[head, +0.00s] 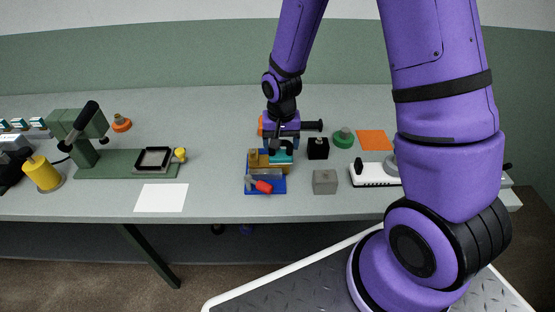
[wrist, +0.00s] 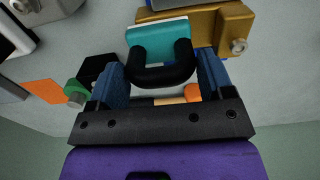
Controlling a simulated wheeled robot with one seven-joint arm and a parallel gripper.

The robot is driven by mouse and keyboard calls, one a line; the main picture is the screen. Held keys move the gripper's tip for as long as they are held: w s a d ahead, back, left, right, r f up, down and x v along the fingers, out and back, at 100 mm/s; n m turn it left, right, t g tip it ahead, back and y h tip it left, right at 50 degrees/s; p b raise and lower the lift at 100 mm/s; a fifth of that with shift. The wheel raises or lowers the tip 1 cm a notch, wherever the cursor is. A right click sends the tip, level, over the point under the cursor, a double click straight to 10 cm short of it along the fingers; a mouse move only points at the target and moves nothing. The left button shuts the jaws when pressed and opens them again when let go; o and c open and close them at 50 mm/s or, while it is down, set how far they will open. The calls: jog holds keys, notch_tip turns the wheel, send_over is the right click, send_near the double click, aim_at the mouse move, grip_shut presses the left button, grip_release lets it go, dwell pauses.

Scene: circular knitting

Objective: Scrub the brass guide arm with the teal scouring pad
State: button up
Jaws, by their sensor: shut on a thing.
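The teal scouring pad (head: 281,156) is a block with a black loop handle (wrist: 160,76), and its teal face also shows in the wrist view (wrist: 157,34). My gripper (head: 282,148) is shut on the handle, with a blue finger on each side of it in the wrist view (wrist: 163,72). The brass guide arm (head: 254,160) stands on a blue base (head: 278,188); it also shows in the wrist view (wrist: 230,22). The pad is right up against the brass piece in both views. I cannot tell whether they touch, and the pad hides part of the brass.
A red-handled part (head: 263,187) lies on the blue base. A black block (head: 318,148), a grey cube (head: 325,182), a green knob (head: 343,138) and an orange sheet (head: 374,140) are to the right. A green press (head: 88,150) stands left.

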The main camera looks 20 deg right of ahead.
jog(key=o, duration=0.7)
jog(key=c, duration=0.7)
jog(key=shift+r, duration=2.5)
